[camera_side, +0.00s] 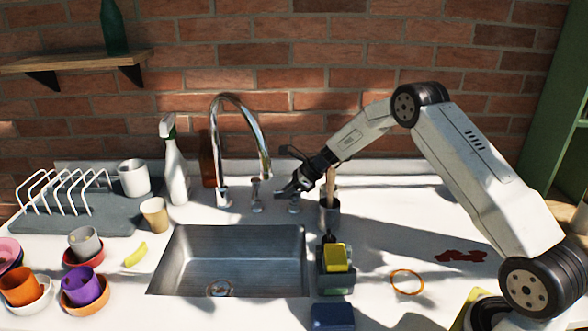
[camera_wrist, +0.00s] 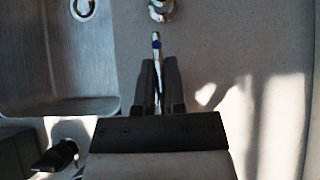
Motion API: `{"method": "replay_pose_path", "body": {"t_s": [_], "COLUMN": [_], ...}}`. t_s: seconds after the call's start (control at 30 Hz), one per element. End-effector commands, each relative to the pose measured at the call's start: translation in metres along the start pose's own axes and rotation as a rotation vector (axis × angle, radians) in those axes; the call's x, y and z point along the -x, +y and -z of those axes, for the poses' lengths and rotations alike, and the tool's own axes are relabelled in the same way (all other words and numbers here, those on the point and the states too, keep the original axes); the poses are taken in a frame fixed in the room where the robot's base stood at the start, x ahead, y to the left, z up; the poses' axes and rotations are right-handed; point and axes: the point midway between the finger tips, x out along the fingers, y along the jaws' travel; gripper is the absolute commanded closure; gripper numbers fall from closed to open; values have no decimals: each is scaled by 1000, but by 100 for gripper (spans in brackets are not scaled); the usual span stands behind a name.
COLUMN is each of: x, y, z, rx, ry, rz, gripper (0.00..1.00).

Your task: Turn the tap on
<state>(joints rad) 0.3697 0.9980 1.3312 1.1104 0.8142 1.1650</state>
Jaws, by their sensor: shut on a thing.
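The tap has a tall curved chrome spout (camera_side: 240,100) behind the steel sink. A chrome tap handle (camera_side: 257,196) stands beside the spout, and another tap handle (camera_side: 293,206) stands further right, under my gripper (camera_side: 291,187). The fingers of my gripper (camera_wrist: 159,75) are shut on this lever, one on each side. The lever's near end is hidden between the fingers.
The sink (camera_side: 170,262) lies front left of my gripper. A holder with a wooden-handled tool (camera_side: 330,214) stands close on the right. A yellow sponge (camera_side: 338,258), an orange ring (camera_side: 407,281) and a spray bottle (camera_side: 174,170) are also on the counter. The right counter is mostly clear.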

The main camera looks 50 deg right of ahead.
Motion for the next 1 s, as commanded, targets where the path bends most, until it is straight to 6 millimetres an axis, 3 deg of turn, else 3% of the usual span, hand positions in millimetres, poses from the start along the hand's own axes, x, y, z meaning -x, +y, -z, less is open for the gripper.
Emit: {"method": "replay_pose_path", "body": {"t_s": [0.53,0.6,0.67,1.0], "x": [1,1,1,1], "y": [2,2,2,2], "z": [1,1,1,0], "rx": [79,79,79,78], "ry": [1,1,1,1], "rz": [-79,-78,-79,-79], "gripper": [100,71,52,51]}}
